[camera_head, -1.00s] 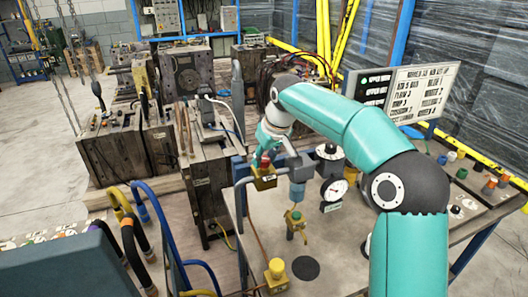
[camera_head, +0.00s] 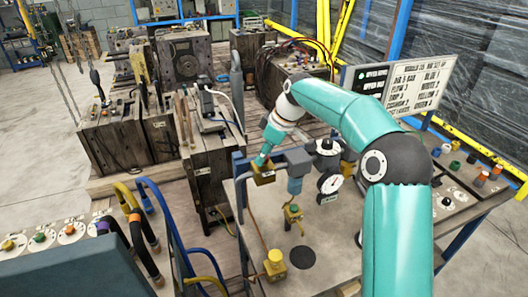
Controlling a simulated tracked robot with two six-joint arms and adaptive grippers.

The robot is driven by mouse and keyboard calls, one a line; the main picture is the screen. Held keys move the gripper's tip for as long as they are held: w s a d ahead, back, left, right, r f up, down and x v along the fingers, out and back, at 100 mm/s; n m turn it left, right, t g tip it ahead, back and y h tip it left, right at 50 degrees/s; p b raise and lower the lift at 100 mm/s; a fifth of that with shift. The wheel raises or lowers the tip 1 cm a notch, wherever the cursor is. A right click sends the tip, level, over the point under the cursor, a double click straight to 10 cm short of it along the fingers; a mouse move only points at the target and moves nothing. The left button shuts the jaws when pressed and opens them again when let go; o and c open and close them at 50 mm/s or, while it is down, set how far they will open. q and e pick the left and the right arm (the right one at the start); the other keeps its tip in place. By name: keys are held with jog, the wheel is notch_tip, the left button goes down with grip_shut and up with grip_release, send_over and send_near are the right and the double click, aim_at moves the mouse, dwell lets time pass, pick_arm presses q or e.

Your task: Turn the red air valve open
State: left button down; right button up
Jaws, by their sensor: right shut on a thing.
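The air valve has a yellow-brass body (camera_head: 263,174) on the grey pipework at the back left of the bench. My right gripper (camera_head: 261,163) reaches down onto the top of this valve from the upper right. Its fingers are shut on the valve's handle, which they mostly hide; almost no red shows now, so I cannot read the handle's angle. My left gripper is out of view.
A blue-grey filter unit (camera_head: 296,171) stands close right of the valve. A brass fitting (camera_head: 293,215) and a yellow knob block (camera_head: 275,264) stand nearer on the bench (camera_head: 335,245). Hoses (camera_head: 165,225) rise at left. A lettered board (camera_head: 416,88) stands behind my right arm.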

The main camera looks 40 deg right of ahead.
jog(key=shift+r, duration=0.1)
jog(key=o, duration=1.1)
jog(key=shift+o, duration=0.2)
jog(key=v, duration=1.1)
jog(key=shift+r, duration=0.35)
jog(key=shift+d, duration=0.15)
